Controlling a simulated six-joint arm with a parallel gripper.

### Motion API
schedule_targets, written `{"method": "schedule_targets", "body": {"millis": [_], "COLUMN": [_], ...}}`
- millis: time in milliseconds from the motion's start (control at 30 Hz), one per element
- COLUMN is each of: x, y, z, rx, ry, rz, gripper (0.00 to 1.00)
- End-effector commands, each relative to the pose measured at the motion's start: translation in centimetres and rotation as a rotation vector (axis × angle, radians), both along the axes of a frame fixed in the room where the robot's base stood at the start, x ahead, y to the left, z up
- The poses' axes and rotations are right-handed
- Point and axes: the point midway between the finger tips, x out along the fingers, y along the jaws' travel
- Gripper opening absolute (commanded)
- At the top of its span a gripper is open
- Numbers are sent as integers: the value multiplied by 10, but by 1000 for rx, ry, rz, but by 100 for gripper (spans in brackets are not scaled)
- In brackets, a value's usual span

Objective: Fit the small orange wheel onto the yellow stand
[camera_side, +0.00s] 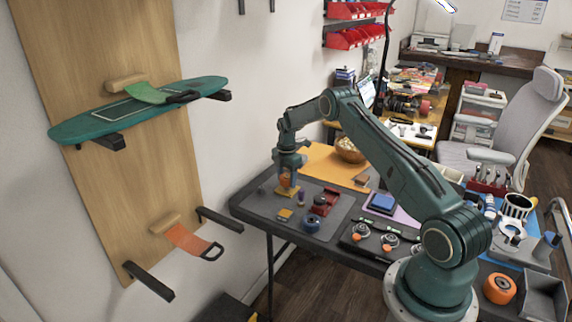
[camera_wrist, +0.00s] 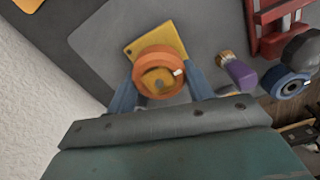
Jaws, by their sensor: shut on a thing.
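The small orange wheel (camera_wrist: 160,60) is between the two blue fingers of my gripper (camera_wrist: 158,92) in the wrist view. My gripper is shut on it. In the side view the wheel (camera_side: 285,180) shows between the fingers, above the grey mat. Whether the wheel touches the stand is hard to tell.
A purple-handled piece (camera_wrist: 240,73), a blue wheel (camera_wrist: 286,82) and a red frame (camera_wrist: 268,22) lie to the right on the grey mat (camera_wrist: 100,35). A white wall (camera_wrist: 45,95) is close at the left. A larger orange wheel (camera_side: 499,288) sits far right.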

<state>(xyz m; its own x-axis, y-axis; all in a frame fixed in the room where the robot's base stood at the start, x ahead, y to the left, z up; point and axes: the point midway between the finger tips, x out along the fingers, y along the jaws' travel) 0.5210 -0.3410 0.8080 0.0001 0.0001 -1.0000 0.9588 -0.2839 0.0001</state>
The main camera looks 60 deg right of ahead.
Motion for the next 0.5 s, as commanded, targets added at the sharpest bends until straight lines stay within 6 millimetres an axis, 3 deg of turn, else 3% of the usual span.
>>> {"method": "schedule_targets", "body": {"millis": [500], "x": [0], "y": [0], "z": [-3], "rx": [0], "ry": [-1], "rz": [0], "gripper": [27]}}
